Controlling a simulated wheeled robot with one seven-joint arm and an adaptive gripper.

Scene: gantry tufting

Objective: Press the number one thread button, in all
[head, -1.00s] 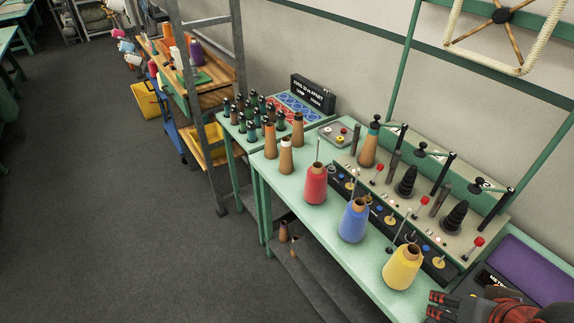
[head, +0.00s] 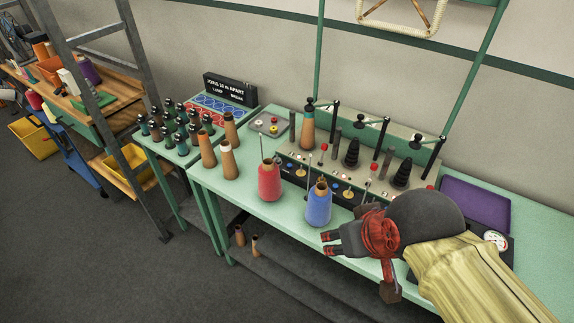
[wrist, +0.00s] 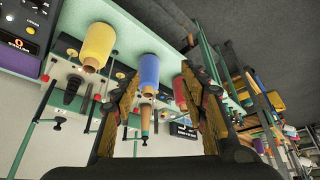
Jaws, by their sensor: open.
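My gripper (head: 328,244) is open and empty in the head view, in front of the bench edge and just right of and below the blue thread cone (head: 319,204). In the wrist view the spread fingers (wrist: 158,72) frame the blue cone beyond them. The winding machine (head: 345,162) on the bench has a dark front panel (head: 297,168) with small round knobs or buttons, and red-topped levers. No number one is legible on any button, so I cannot tell which it is. My arm covers the machine's right front.
A red cone (head: 269,182) stands left of the blue one; a yellow cone (wrist: 98,45) shows in the wrist view. Bare wooden cones, a small grey tray (head: 268,124) and a black sign (head: 230,89) are further left. A purple pad (head: 474,204) lies right.

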